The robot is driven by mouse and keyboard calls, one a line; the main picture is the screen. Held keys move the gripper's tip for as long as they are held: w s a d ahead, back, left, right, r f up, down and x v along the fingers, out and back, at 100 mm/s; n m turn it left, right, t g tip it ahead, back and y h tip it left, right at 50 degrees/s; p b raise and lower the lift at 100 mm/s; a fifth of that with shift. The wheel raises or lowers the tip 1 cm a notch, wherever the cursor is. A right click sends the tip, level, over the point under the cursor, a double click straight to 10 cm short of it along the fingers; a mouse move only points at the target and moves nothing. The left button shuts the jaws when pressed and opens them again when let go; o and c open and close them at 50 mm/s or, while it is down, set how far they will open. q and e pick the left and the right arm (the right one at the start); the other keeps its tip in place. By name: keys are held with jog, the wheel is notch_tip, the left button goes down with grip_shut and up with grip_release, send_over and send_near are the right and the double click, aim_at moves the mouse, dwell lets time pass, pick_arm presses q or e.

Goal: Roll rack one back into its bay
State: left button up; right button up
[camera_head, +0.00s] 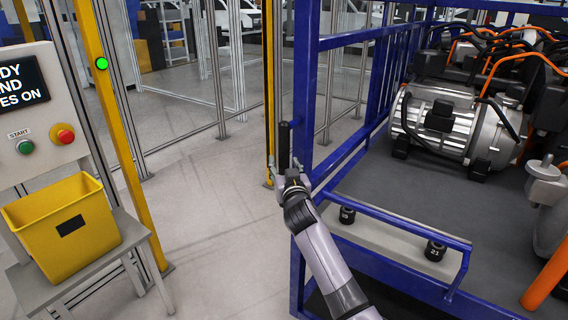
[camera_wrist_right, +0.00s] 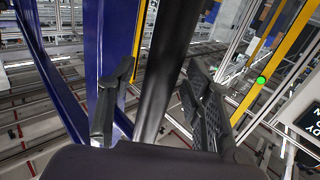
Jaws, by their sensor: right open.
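The rack is a blue metal frame (camera_head: 305,85) on the right of the head view, loaded with a drive unit. A black upright handle (camera_head: 284,138) stands at its near left post. My right gripper (camera_head: 287,168) is at the lower part of this handle. In the right wrist view, the handle (camera_wrist_right: 167,70) runs between the spread fingers of my right gripper (camera_wrist_right: 158,100), with gaps visible on both sides. The blue post also shows there (camera_wrist_right: 110,40). I cannot tell any rack number. My left gripper is out of view.
A silver motor (camera_head: 440,125) and orange cables sit on the rack's dark deck. A grey ledge with black knobs (camera_head: 435,250) is at its near side. At left are a control panel (camera_head: 40,110), a yellow bin (camera_head: 65,230) and a yellow post (camera_head: 110,110). The floor between is clear.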

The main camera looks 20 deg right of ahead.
jog(key=shift+w, duration=0.45)
jog(key=shift+c, duration=0.5)
grip_shut()
dwell(0.4)
